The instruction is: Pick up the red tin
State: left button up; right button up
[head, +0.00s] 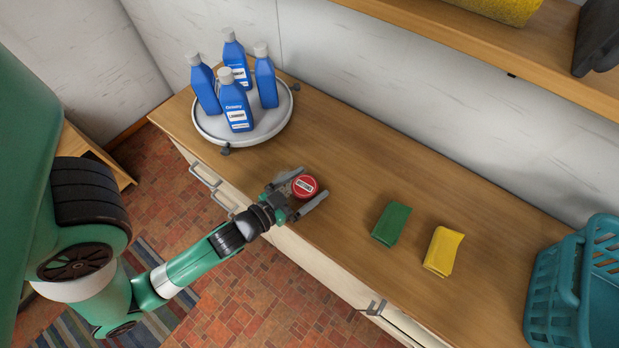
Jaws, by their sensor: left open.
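A small round red tin (305,186) with a pale label on its lid sits on the wooden counter near its front edge. My left gripper (308,189) is open, with one finger on the far left side of the tin and the other on its near right side. The tin lies between the fingers. Whether the fingers touch it, I cannot tell. My right gripper does not show.
A round white tray (210,128) holding several blue bottles (236,103) stands at the back left. A teal basket (552,283) stands at the far right. A shelf (480,52) overhangs the back.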

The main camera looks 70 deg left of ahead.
pick_arm(q)
jog(key=shift+s+d+f, duration=0.15)
jog(key=shift+s+d, duration=0.1)
jog(key=shift+s, duration=0.15)
jog(key=c, duration=1.3)
jog(key=shift+w, duration=0.1)
jog(key=shift+r, duration=0.2)
